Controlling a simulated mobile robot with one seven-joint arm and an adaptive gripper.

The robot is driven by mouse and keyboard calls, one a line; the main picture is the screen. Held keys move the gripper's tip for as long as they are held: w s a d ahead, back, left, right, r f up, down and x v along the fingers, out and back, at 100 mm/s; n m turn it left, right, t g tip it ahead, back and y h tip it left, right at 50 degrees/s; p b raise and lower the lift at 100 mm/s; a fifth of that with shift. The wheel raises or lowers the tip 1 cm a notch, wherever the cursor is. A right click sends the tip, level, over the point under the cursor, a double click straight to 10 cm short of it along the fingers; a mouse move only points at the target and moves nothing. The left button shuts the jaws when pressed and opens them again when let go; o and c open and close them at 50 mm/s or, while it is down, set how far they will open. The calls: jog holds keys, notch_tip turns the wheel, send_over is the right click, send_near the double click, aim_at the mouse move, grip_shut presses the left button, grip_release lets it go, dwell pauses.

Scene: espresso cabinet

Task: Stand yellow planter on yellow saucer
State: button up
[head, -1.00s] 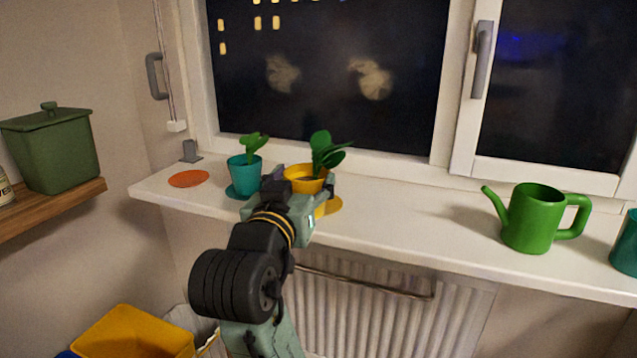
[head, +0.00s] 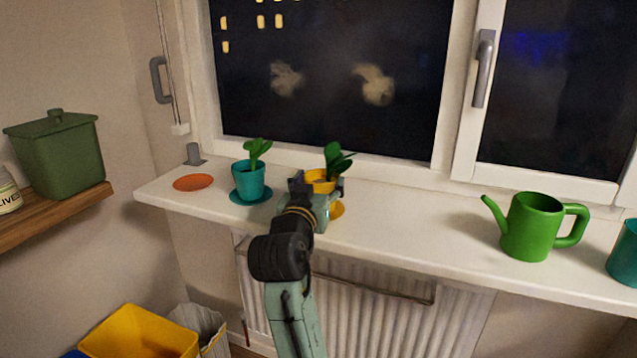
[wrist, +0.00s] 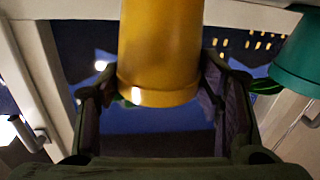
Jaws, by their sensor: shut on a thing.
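The yellow planter (head: 319,175) with a green leafy plant (head: 335,160) is upright at the sill, behind my gripper (head: 319,188). My gripper is shut on it, with one finger on each side. In the wrist view the planter (wrist: 160,45) fills the middle between the fingers, upside down in the picture. The yellow saucer (head: 338,210) lies on the sill and shows only in part, to the right of my gripper. My gripper and the planter hide the rest of it. I cannot tell whether the planter's base touches the saucer.
A teal planter on a teal saucer (head: 238,197) stands close on the left. An orange saucer (head: 193,182) lies farther left. A green watering can (head: 532,226) stands at the right, with clear white sill (head: 420,212) between. The window is behind.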

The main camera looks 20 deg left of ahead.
jog(key=shift+f, duration=0.1)
jog(key=o, duration=1.5)
jog(key=s+d+b, duration=0.1)
jog(key=s+b, duration=0.1)
jog(key=s, duration=1)
jog(key=shift+r, duration=0.2)
